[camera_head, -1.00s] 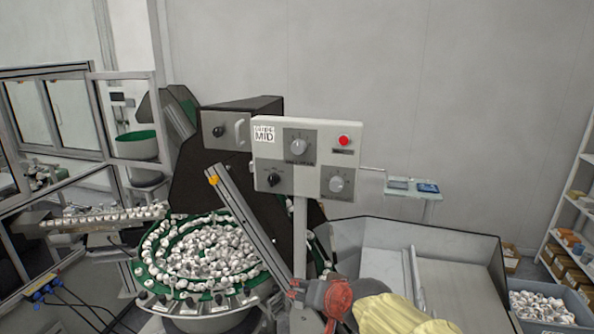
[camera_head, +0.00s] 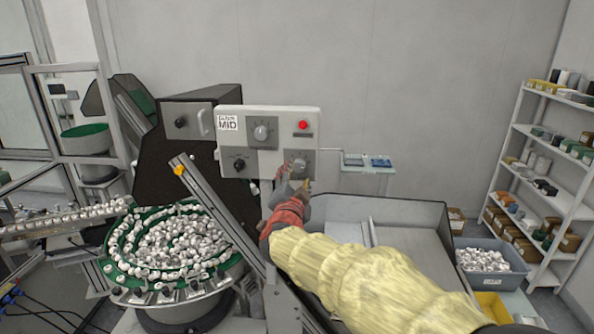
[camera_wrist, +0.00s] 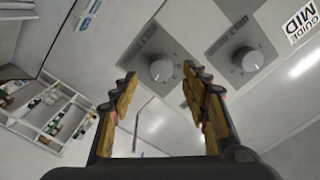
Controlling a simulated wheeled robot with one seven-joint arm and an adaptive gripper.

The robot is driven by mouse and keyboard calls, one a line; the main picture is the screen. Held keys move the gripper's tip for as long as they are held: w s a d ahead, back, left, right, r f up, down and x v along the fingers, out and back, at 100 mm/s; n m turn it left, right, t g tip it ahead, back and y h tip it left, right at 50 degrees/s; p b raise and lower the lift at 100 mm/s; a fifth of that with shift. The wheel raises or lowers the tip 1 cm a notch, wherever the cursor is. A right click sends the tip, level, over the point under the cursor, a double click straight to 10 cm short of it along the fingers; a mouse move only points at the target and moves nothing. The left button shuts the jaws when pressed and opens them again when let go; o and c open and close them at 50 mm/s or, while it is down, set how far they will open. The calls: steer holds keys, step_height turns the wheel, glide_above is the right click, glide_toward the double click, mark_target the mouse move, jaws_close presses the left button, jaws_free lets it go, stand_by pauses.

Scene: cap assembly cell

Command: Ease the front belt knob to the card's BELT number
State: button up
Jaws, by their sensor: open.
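The grey control panel (camera_head: 275,115) carries several pointer knobs. The lower-right knob (camera_head: 299,160) shows just above my gripper (camera_head: 297,186) in the head view. In the wrist view this knob (camera_wrist: 162,70) shows between the two yellow-padded fingertips of my open gripper (camera_wrist: 158,75); contact is not visible. The upper knob (camera_head: 262,132) also shows in the wrist view (camera_wrist: 247,60). A dark lower-left knob (camera_head: 239,164) is clear of the gripper. A card (camera_head: 228,123) at the panel's upper left reads "GUIDE MID"; I read no BELT number.
A red button (camera_head: 303,125) sits at the panel's upper right. A slanted metal rail (camera_head: 215,205) and the bowl (camera_head: 118,272) of white caps stand left of my arm. A grey chute (camera_head: 400,210) lies below right. A small shelf (camera_head: 368,165) stands right of the panel.

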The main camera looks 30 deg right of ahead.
mark_target(298, 169)
steer(key=shift+x, duration=1.9)
steer(key=shift+c, duration=0.3)
steer(key=shift+f, duration=0.1)
steer(key=c, duration=1.1)
